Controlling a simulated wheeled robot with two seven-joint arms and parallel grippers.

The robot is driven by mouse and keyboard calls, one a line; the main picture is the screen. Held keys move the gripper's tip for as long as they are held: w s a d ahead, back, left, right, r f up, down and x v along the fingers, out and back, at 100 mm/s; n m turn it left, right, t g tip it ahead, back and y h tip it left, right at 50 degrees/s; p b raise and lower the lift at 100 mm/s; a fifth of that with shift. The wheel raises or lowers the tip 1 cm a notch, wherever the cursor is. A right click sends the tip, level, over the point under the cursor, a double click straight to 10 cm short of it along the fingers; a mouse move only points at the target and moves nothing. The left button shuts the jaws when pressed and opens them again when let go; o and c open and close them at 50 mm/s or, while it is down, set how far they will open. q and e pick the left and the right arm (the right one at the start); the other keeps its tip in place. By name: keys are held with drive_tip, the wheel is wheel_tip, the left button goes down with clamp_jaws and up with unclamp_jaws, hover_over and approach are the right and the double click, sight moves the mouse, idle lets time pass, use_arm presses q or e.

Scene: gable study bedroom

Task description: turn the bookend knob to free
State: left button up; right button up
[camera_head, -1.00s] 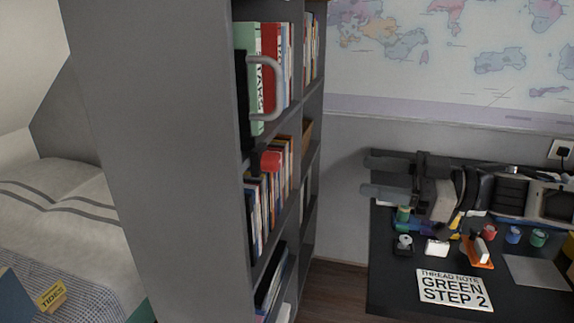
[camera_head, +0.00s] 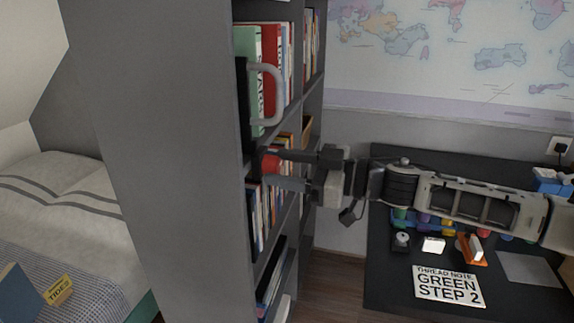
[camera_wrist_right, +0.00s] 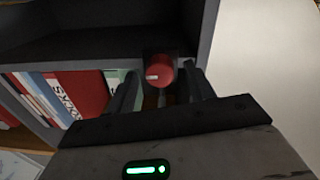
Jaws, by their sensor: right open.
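The red bookend knob (camera_head: 271,162) sits on a dark mount at the front edge of the grey bookcase, below the upper row of books. In the right wrist view the knob (camera_wrist_right: 159,72) faces me, with a white mark on its left side. My right gripper (camera_head: 277,170) is open, its two fingers reaching to the knob, one above and one below it in the head view. In the wrist view the fingers stand at either side of the knob; whether they touch it I cannot tell. My left gripper is not in view.
A grey handle (camera_head: 272,95) stands out from the upper shelf beside books. The bookcase side panel (camera_head: 170,150) is to the left. The black desk (camera_head: 390,285) at right holds small items and a note card (camera_head: 447,287) reading "THREAD NOTE GREEN STEP 2".

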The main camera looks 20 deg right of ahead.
drive_tip(key=c, duration=1)
